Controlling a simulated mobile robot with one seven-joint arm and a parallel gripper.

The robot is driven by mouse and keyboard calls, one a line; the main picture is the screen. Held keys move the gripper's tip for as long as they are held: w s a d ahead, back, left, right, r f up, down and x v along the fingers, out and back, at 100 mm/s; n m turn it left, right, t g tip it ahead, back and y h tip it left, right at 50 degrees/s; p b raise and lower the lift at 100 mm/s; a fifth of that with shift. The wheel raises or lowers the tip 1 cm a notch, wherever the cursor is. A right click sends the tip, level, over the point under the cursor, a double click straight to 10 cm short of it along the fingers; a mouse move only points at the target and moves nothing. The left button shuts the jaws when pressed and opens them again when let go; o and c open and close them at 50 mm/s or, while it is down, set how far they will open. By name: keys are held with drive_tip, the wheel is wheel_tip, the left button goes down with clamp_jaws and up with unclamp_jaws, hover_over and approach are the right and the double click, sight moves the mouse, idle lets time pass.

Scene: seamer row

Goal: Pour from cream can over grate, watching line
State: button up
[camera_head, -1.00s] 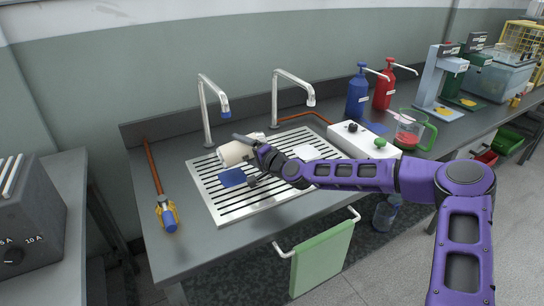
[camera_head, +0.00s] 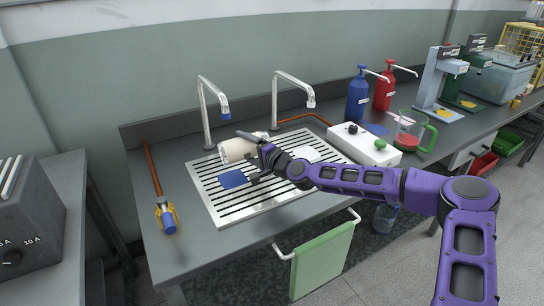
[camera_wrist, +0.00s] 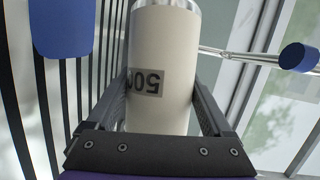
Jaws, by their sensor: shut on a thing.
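The cream can (camera_head: 238,150) is a cream-coloured cylinder with a silver end. My gripper (camera_head: 262,157) is shut around its side and holds it tipped far over, close to lying flat, with one end toward the left. In the wrist view the can (camera_wrist: 160,45) stands between both fingers, its silver rim at the top and an upside-down label starting "50" on its side. The can is over the left part of the slotted metal grate (camera_head: 222,216). Its mouth, its contents and any fill line are not visible, and I see no stream.
A blue flat piece (camera_head: 233,179) lies on the grate beside the can. Two taps (camera_head: 205,105) (camera_head: 290,88) rise behind it. A white control box (camera_head: 362,143) and a red-filled jug (camera_head: 408,135) stand to the right. A yellow-and-blue-ended tool (camera_head: 166,215) lies left.

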drive_tip(key=shift+w+d+r+m+t+y, duration=0.15)
drive_tip(key=shift+d+r+m+t+y, duration=0.2)
drive_tip(key=shift+r+m, duration=0.45)
drive_tip(key=shift+w+d+r+m+t+y, duration=0.15)
drive_tip(key=shift+d+r+m+t+y, duration=0.25)
drive_tip(key=shift+m, duration=0.7)
idle(1.7)
drive_tip(key=shift+a+r, duration=0.1)
drive_tip(key=shift+a, duration=0.05)
